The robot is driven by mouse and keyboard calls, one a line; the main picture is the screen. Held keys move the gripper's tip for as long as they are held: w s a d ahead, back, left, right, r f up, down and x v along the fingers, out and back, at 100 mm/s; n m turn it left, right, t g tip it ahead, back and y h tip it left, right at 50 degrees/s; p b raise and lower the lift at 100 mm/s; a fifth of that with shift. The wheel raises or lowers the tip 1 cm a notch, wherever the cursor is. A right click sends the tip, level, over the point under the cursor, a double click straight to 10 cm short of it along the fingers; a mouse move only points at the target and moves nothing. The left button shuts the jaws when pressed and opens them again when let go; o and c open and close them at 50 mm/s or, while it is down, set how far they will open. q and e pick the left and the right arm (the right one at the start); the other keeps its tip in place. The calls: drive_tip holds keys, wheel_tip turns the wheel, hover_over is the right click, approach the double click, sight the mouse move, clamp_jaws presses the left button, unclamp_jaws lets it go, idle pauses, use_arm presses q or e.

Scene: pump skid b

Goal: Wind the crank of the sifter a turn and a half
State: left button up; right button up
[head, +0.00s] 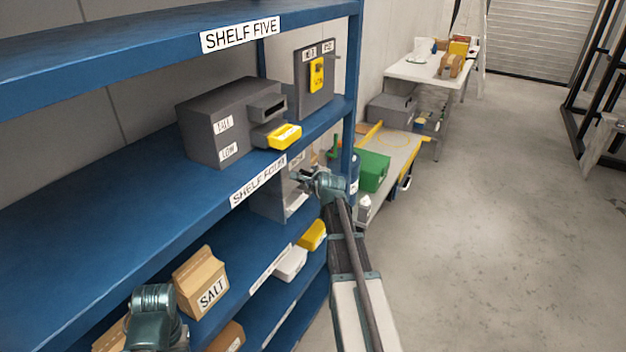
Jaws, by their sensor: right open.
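I cannot make out for certain which thing is the sifter, and no crank shows clearly. A grey box-like unit (268,202) stands under the board labelled SHELF FOUR, partly hidden by that board and by my right arm. My right gripper (299,177) is open at the right end of this unit, close to its face; I cannot tell whether they touch. It is small, and my wrist hides part of what lies behind it. A teal joint of my own arm shows at the bottom left, but my left gripper does not show.
A grey box (205,130) labelled FULL and LOW and an upright panel with a yellow device (317,75) stand on the upper shelf. A SALT carton (201,281), white bin (290,263) and yellow bin (313,235) sit lower.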

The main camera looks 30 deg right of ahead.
drive_tip(key=shift+s+a+r+p, duration=0.55)
drive_tip(key=shift+s+a+r, duration=0.05)
drive_tip(key=shift+s, duration=0.25)
drive_tip(key=p+v, duration=0.2)
drive_tip(key=v, duration=0.4)
drive_tip(key=shift+s+p, duration=0.4)
drive_tip(key=shift+d+r, duration=0.15)
drive_tip(key=shift+r, duration=0.05)
